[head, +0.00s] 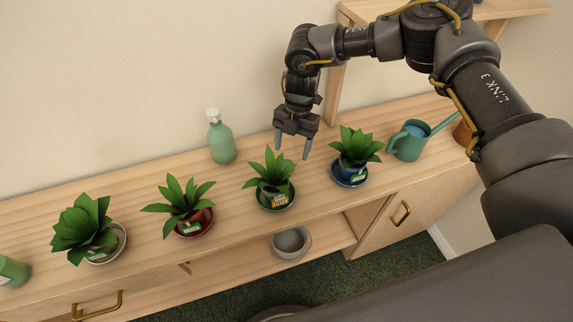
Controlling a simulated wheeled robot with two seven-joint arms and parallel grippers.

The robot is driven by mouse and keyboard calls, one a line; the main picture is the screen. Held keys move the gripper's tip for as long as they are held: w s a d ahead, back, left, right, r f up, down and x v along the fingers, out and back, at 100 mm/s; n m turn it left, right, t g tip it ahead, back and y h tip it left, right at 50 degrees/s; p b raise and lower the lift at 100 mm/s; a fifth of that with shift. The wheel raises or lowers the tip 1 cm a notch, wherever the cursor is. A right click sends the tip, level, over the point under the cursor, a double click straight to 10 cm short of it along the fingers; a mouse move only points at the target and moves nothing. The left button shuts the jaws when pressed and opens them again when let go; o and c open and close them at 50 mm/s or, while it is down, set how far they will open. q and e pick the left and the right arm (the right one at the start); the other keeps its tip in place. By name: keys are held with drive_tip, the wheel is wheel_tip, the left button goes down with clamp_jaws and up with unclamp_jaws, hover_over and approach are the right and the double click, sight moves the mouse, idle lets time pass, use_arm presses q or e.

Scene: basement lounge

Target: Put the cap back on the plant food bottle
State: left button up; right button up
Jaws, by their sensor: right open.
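A green bottle (221,143) with a white top (213,115) stands upright at the back of the wooden cabinet top, near the wall. Whether its white top is a separate cap is too small to tell. Another green container (12,271) is cut off by the left edge; its top is out of view. I cannot tell for sure which of the two is the plant food bottle. I see no loose cap. My right gripper (292,150) is open and empty, pointing down above the cabinet top, right of the white-topped bottle and apart from it. My left gripper is out of view.
Several potted plants stand in a row along the cabinet (335,112), the nearest to my gripper being a green-potted one (271,181) and a blue-potted one (355,156). A teal watering can (407,142) stands to the right. A grey pot (291,243) sits on the lower shelf.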

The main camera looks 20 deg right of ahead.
sight(287, 165)
drive_tip(key=shift+f, duration=0.2)
drive_tip(key=p+x, duration=0.1)
drive_tip(key=x, duration=0.2)
drive_tip(key=shift+a+f+p, duration=0.15)
drive_tip(key=shift+a+p, duration=0.25)
drive_tip(key=shift+a, duration=0.05)
drive_tip(key=shift+s+f, duration=0.1)
drive_tip(key=shift+f, duration=0.55)
drive_tip(key=shift+a, duration=0.1)
drive_tip(key=c, duration=1)
drive_tip(key=shift+c, duration=0.2)
